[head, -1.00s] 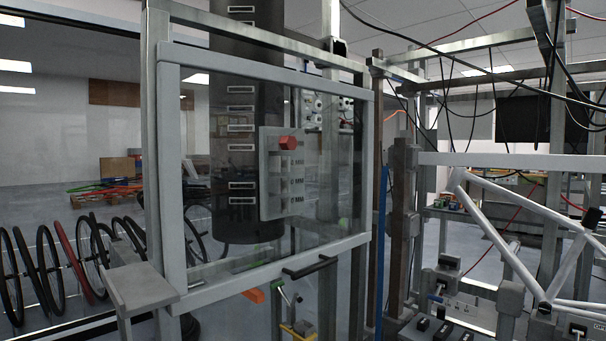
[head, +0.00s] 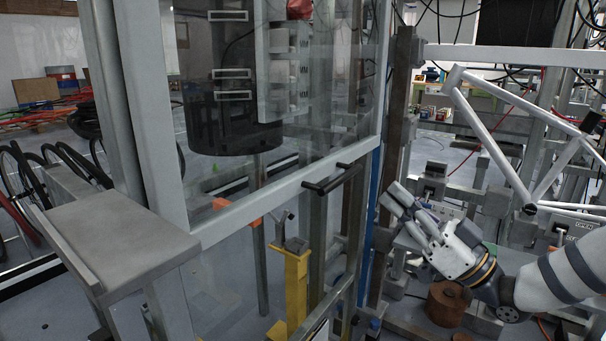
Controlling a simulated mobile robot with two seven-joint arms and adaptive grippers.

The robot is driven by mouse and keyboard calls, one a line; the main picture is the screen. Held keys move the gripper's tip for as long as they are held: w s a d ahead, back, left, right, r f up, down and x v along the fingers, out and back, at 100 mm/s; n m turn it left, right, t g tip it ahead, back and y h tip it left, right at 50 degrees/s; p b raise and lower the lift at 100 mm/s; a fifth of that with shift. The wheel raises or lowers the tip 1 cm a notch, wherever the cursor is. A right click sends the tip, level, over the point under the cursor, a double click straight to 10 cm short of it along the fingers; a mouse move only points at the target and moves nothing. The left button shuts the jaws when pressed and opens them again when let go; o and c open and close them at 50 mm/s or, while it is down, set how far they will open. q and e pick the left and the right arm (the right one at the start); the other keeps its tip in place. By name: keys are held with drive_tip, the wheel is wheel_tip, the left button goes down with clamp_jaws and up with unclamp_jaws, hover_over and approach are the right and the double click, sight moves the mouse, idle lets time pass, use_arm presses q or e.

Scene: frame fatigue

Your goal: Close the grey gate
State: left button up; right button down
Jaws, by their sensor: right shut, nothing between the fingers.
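The grey gate is a clear pane in a grey metal frame; its bottom rail (head: 250,212) slopes up to the right across the head view. A black bar handle (head: 333,179) sits on that rail near its right end. The gate's top is out of view. Below the rail, a yellow stand and a grey post show. My right gripper (head: 393,201) is to the right of the handle, apart from it in the picture, with its fingers together and empty. How far it is from the gate in depth I cannot tell. My left gripper is not in view.
A grey ledge (head: 125,240) juts out at the left of the gate. A yellow stand (head: 297,285) is below the rail. A white bicycle frame (head: 497,130) is at the right, behind my right arm. A brown cylinder (head: 448,303) is below my right gripper.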

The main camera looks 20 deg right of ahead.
sight(357, 171)
drive_tip(key=s+r+x, duration=0.1)
drive_tip(key=r+x, duration=0.1)
drive_tip(key=x, duration=0.8)
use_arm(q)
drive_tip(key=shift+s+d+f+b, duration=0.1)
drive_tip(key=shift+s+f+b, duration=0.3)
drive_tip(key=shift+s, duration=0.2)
use_arm(e)
drive_tip(key=shift+n+y, duration=0.3)
drive_tip(key=f, duration=0.4)
drive_tip(key=shift+w+f, duration=0.25)
